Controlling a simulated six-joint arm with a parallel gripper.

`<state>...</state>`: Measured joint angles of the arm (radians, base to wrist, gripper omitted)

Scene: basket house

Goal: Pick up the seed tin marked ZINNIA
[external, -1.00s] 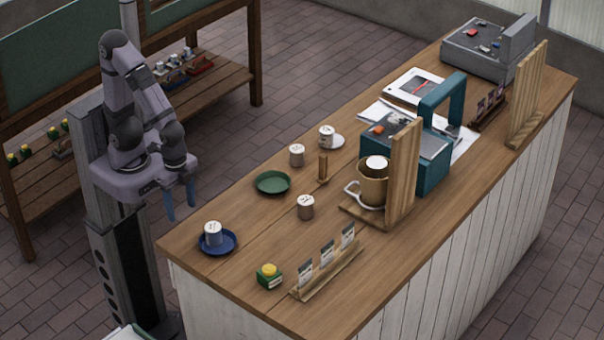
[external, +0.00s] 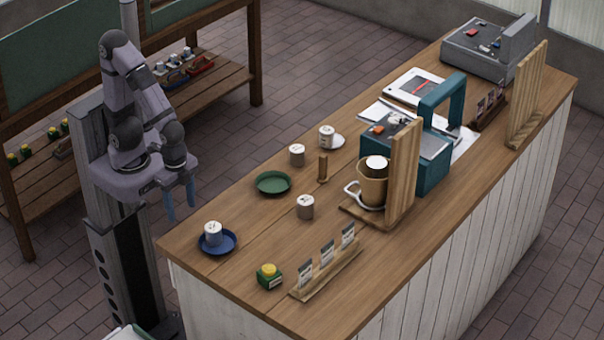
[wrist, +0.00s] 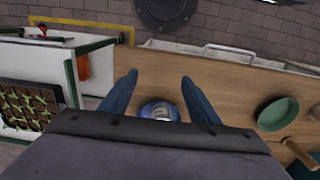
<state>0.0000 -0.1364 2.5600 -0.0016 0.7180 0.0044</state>
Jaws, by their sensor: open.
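Several small white-topped tins stand on the wooden counter, and their lettering is too small for me to read. I cannot tell which is ZINNIA. My gripper (external: 180,200) is open and empty, above and left of the counter's near-left end. In the wrist view the blue saucer (wrist: 147,109) shows between the fingers (wrist: 158,80).
A green dish (external: 273,183), a wooden peg (external: 323,168), a green box with a yellow top (external: 269,277) and a card rack (external: 328,268) are on the counter. A wooden upright (external: 403,170) and teal machine (external: 432,165) stand farther right. Bare wood lies between the saucer and dish.

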